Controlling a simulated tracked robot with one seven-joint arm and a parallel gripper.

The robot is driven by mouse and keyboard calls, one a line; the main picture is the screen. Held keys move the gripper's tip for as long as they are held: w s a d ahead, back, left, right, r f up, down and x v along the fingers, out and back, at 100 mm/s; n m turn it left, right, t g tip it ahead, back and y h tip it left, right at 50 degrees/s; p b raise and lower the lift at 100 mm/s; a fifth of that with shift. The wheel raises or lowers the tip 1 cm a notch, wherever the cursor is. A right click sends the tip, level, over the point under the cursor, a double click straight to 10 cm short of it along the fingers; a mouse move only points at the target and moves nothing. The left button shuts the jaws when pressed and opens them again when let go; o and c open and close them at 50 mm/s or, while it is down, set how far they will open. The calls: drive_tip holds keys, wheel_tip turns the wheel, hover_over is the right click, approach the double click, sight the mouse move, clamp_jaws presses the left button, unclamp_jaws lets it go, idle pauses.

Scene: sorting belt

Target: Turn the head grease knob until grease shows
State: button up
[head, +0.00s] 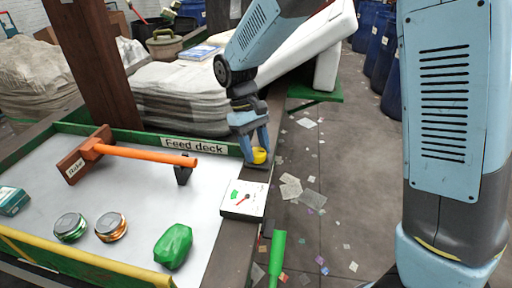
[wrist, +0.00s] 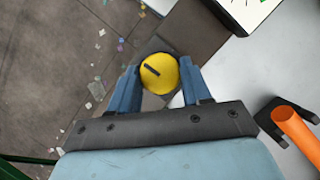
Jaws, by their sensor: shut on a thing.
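The grease knob (head: 260,155) is a small yellow round knob on the dark rail at the right edge of the feed deck. In the wrist view the yellow knob (wrist: 159,73) has a dark bar mark on its top, tilted slightly. My gripper (head: 257,150) points down at it, with its blue fingers on either side. In the wrist view my gripper (wrist: 158,85) is shut on the knob. A white gauge (head: 243,199) with a green zone and a red needle sits just in front on the same rail. I see no grease around the knob.
The feed deck (head: 140,225) holds an orange-handled rake (head: 140,152), two tins (head: 70,227), a green lump (head: 173,246) and a teal box (head: 12,200). White sacks (head: 180,95) lie behind. Scraps litter the floor (head: 330,190) to the right.

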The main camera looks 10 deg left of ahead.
drive_tip(key=o, duration=1)
drive_tip(key=shift+r, duration=0.1)
drive_tip(key=v, duration=1.3)
drive_tip(key=shift+w+a+r, duration=0.15)
drive_tip(key=shift+r, duration=0.1)
